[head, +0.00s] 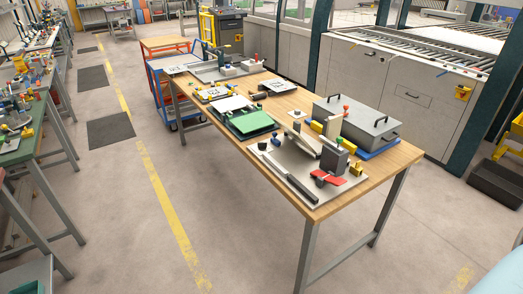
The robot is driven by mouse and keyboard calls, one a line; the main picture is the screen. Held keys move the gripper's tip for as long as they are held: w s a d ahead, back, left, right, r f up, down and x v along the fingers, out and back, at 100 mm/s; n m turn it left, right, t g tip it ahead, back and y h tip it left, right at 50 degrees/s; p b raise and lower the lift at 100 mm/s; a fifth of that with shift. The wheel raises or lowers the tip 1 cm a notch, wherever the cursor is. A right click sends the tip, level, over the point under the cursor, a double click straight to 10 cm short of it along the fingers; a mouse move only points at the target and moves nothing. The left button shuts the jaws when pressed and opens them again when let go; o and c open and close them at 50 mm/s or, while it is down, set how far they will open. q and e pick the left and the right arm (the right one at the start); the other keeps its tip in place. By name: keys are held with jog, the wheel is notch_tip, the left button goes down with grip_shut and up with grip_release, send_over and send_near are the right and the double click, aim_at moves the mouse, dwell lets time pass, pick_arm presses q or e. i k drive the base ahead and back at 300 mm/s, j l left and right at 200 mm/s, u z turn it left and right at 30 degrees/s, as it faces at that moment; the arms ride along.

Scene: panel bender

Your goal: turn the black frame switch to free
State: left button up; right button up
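A black frame (224,122) lies on the wooden workbench (400,155), around a green panel (250,123) and a white sheet. Small yellow and green parts sit along its edges. A switch on this frame is too small to make out, so I cannot tell its setting. Nearer on the bench is a light metal plate (283,160) with a dark bar, an upright grey block (333,158) and a red flat part (325,179) beside the block. Neither of my grippers shows in the head view.
A grey lidded box (358,120) with handles stands on the bench's right side. A blue cart (157,85) stands by its far end. Another bench (30,148) with tools runs along the left. The floor between, with a yellow line (168,215), is clear.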

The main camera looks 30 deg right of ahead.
aim_at(262, 146)
jog(key=i+j+z, duration=0.25)
jog(key=i, duration=0.35)
jog(key=i+j+z, duration=0.25)
jog(key=i, duration=0.35)
jog(key=i+j+z, duration=0.25)
jog(key=i, duration=0.3)
jog(key=j, duration=0.1)
